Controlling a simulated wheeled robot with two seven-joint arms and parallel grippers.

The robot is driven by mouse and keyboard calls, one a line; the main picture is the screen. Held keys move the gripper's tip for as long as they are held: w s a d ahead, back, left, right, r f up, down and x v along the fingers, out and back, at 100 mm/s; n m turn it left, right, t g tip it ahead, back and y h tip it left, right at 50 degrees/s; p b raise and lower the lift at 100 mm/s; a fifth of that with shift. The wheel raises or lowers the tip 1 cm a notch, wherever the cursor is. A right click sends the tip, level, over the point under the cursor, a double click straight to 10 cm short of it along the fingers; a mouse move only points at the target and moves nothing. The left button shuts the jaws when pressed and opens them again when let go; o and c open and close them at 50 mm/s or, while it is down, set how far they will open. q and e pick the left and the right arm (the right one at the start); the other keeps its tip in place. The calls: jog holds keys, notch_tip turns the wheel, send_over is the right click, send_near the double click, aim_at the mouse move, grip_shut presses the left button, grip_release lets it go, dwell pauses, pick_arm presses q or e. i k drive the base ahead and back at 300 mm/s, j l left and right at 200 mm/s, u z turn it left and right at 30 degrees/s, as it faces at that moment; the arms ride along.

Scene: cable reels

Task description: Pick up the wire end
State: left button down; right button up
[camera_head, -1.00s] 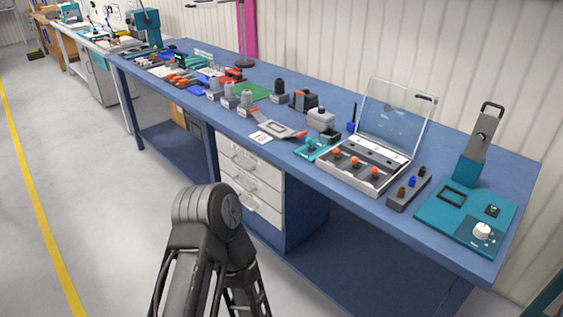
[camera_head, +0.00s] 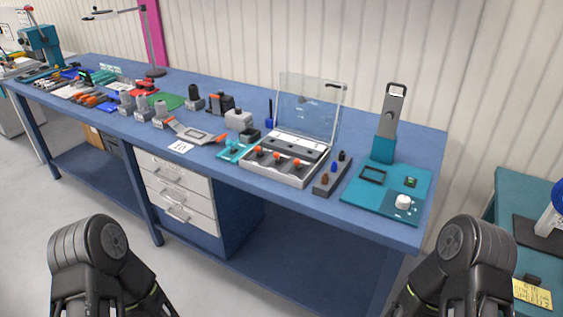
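No wire end can be made out in the head view. At the right edge, part of a white and blue round thing, perhaps a cable reel (camera_head: 549,224), is cut off by the frame. It is at a teal table (camera_head: 510,195). Dark links of both my arms show at the bottom left and bottom right. Neither of my grippers is in view.
A long blue workbench (camera_head: 400,150) runs across the view. It carries a clear-lidded case (camera_head: 308,105), a teal fixture (camera_head: 385,195) and many small parts. Drawers (camera_head: 178,190) sit under it. A yellow note (camera_head: 532,294) lies at the lower right.

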aim_at(342, 154)
jog(key=i+j, duration=0.25)
jog(key=i+j+z, duration=0.15)
jog(key=j, duration=0.3)
jog(key=i+j, duration=0.25)
jog(key=i+j+z, duration=0.15)
jog(key=j, duration=0.3)
jog(key=i+j, duration=0.25)
jog(key=j, duration=0.15)
jog(key=i+z, duration=0.05)
